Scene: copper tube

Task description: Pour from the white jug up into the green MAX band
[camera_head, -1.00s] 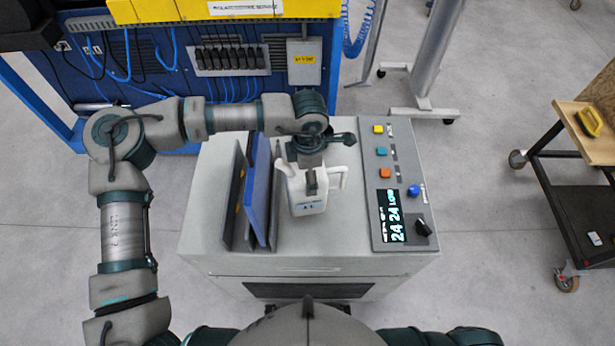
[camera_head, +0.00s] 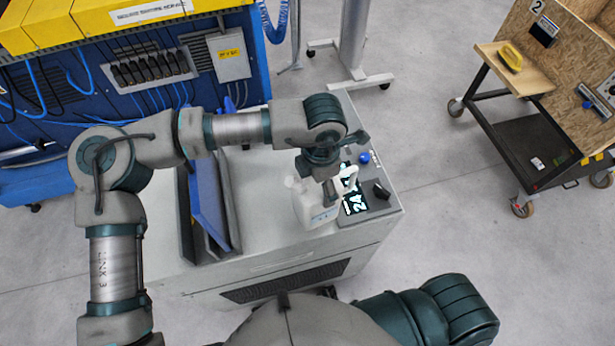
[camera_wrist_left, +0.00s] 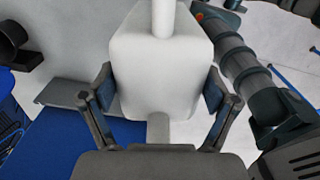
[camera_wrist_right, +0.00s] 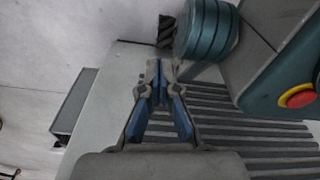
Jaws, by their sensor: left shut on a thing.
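The white jug (camera_head: 309,209) hangs under my left gripper (camera_head: 328,190) in the head view, in front of the grey cabinet's right part. No green MAX band can be made out in any view.
The grey cabinet (camera_head: 270,245) carries upright blue and grey panels (camera_head: 208,205) left of the jug. Its display (camera_head: 355,203) is partly covered by the jug. A blue wall unit (camera_head: 110,85) stands behind; a wheeled cart (camera_head: 525,140) stands right.

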